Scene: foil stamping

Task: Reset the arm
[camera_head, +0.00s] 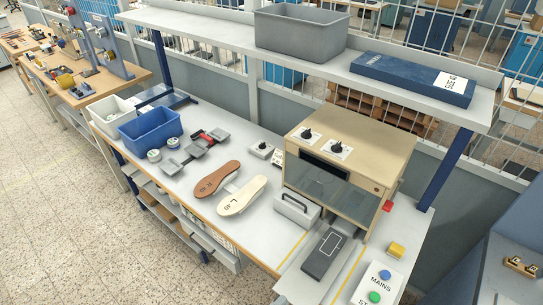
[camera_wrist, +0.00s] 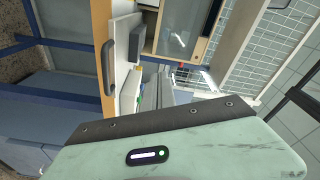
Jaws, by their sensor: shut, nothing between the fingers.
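My arm and gripper do not show in the head view. In the wrist view the pale green housing of my gripper (camera_wrist: 165,122), with a dark bolted strip and a small lit display, fills the lower middle. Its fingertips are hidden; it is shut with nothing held. Past it, the bench appears turned sideways, with its wooden edge (camera_wrist: 103,45) upright and a dark handle (camera_wrist: 108,68) beside that edge. The gripper looks clear of the bench things.
A beige stamping press (camera_head: 350,135) stands on the white bench, with a grey handled block (camera_head: 297,210) in front. A brown insole (camera_head: 217,180) and a cream insole (camera_head: 242,195) lie left of it. A blue bin (camera_head: 150,130) is farther left. A shelf (camera_head: 225,35) overhangs the bench.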

